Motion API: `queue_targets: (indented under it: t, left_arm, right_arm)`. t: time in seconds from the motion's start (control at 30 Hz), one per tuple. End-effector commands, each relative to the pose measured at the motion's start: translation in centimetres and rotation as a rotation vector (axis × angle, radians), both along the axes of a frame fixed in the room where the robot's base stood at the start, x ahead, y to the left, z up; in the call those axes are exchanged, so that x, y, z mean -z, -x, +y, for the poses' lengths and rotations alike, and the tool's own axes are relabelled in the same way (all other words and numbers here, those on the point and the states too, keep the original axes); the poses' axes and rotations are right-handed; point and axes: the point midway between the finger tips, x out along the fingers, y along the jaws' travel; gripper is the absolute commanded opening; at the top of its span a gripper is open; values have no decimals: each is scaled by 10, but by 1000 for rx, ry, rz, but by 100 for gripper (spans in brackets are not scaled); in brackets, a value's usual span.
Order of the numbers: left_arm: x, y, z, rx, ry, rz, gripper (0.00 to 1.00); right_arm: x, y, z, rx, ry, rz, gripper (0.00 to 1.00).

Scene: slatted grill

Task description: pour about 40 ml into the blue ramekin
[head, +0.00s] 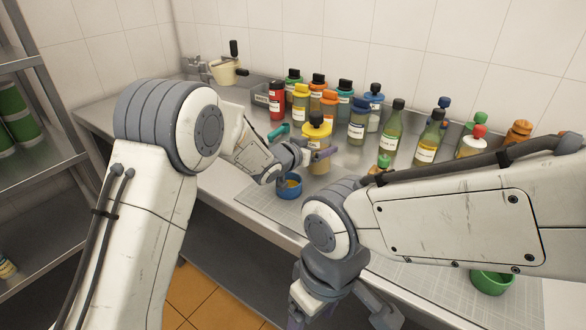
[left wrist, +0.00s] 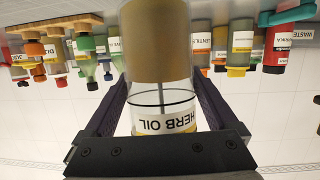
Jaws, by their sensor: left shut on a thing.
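The blue ramekin (head: 289,191) stands on the counter just below and left of my left gripper, with some yellowish-brown content visible inside. In the left wrist view, which is upside down, the bottle (left wrist: 158,48) reads HERB OIL and sits between the fingers. It looks about upright. I see no stream falling. My right gripper (head: 340,314) is low at the front, its fingers apart and empty; its tips are partly cut off.
Several bottles stand along the back of the counter, including a red one (head: 276,100) and a green glass one (head: 393,130). A teal object (head: 278,131) is behind my left gripper. A green bowl (head: 491,283) is at the right, partly hidden by my right arm. A shelf (head: 45,165) stands at left.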

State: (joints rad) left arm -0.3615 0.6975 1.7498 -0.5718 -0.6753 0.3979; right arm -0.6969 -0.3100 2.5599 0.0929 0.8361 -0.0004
Motion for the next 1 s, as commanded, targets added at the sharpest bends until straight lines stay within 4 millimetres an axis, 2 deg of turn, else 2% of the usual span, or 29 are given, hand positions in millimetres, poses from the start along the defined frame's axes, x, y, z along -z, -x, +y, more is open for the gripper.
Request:
queue_targets:
  t: [0.03, 0.1, 0.37, 0.47, 0.57, 0.83, 1.0]
  left_arm:
    - [-7, -2, 1, -3, -14, 9, 0]
    - [-3, -3, 3, -7, -38, 27, 0]
    - [9, -5, 8, -15, -93, 68, 0]
    - [7, -5, 10, -18, -99, 73, 0]
    - [-2, -5, 10, -18, -101, 73, 0]
    - [-43, -5, 10, -18, -100, 73, 0]
    - [-51, -5, 8, -17, -101, 74, 0]
  right_arm:
    - [-13, 0, 0, 0, 0, 0, 76]
    - [-19, 0, 0, 0, 0, 0, 76]
    - [-32, 0, 0, 0, 0, 0, 76]
    - [-37, 0, 0, 0, 0, 0, 76]
    - [-46, 0, 0, 0, 0, 0, 76]
    - [-81, 0, 0, 0, 0, 0, 76]
    - [-88, 0, 0, 0, 0, 0, 76]
